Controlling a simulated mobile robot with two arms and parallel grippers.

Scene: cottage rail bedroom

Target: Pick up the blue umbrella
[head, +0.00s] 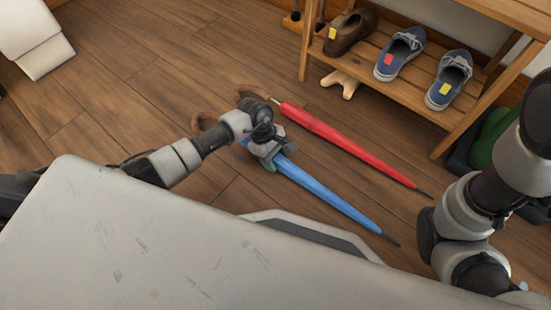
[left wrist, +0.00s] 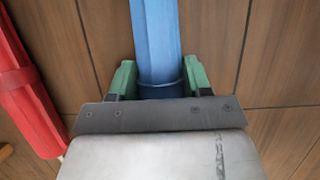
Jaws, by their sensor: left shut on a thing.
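The blue umbrella (head: 330,198) lies folded on the wooden floor, its dark tip toward the lower right in the head view. My left gripper (head: 268,156) is at its upper-left end and is shut on it. In the left wrist view the green fingers of my left gripper (left wrist: 159,82) stand on either side of the blue umbrella (left wrist: 155,40). A curved brown handle shows just left of my gripper in the head view. My right arm shows at the right edge, but its gripper is not visible.
A red umbrella (head: 340,140) lies beside the blue one, close to my left gripper; it also shows in the left wrist view (left wrist: 22,90). A wooden shoe rack (head: 400,92) holds brown and blue shoes at the upper right.

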